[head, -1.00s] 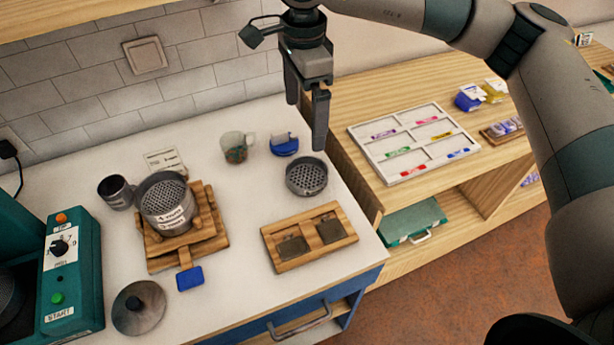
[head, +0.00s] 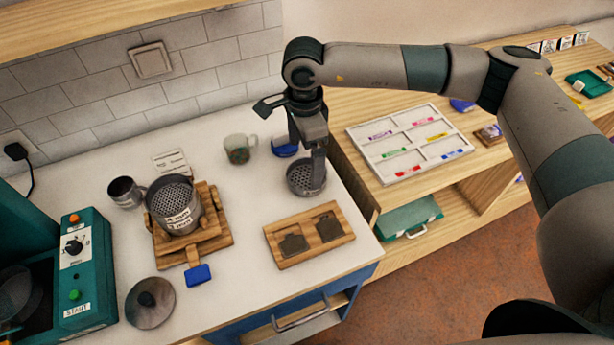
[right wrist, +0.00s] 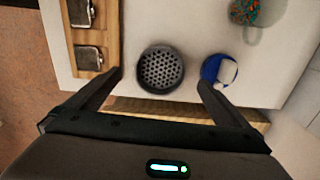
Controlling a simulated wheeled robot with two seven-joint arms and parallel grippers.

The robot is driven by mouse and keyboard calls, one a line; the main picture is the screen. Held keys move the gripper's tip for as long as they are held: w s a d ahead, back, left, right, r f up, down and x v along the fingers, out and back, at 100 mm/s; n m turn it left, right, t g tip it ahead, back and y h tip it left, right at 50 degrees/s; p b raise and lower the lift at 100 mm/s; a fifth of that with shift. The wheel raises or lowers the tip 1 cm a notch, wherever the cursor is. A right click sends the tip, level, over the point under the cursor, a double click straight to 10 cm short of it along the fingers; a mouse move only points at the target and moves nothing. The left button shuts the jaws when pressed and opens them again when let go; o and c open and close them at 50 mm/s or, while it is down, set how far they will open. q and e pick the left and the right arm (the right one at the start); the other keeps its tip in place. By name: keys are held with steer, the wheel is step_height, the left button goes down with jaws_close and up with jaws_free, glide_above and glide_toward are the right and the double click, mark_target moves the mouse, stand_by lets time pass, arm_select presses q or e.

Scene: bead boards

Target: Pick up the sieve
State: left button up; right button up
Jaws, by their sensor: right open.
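The sieve (head: 300,188) is a round dark grey cup with a perforated bottom, standing on the white worktop near its right end. My right gripper (head: 308,162) points down at it, and one finger hides part of it in the head view. In the right wrist view the sieve (right wrist: 161,71) lies between the two open fingers (right wrist: 160,80), with a gap on each side. The jaws hold nothing. My left gripper is not in view.
A wooden tray (head: 280,258) with two dark plates lies in front. A labelled perforated pot (head: 173,208) sits on a wooden stand at left.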

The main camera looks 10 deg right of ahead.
mark_target(307, 179)
steer(key=shift+d+f+p, duration=0.15)
steer(key=shift+f+p, duration=0.45)
steer(key=shift+p, duration=0.25)
step_height(307, 179, down, 3)
steer(key=shift+d+r+p, duration=0.1)
steer(key=shift+d+p, duration=0.05)
steer(key=shift+p, duration=0.75)
steer(key=shift+w+f, duration=0.1)
steer(key=shift+f, duration=0.5)
steer(key=c, duration=1.2)
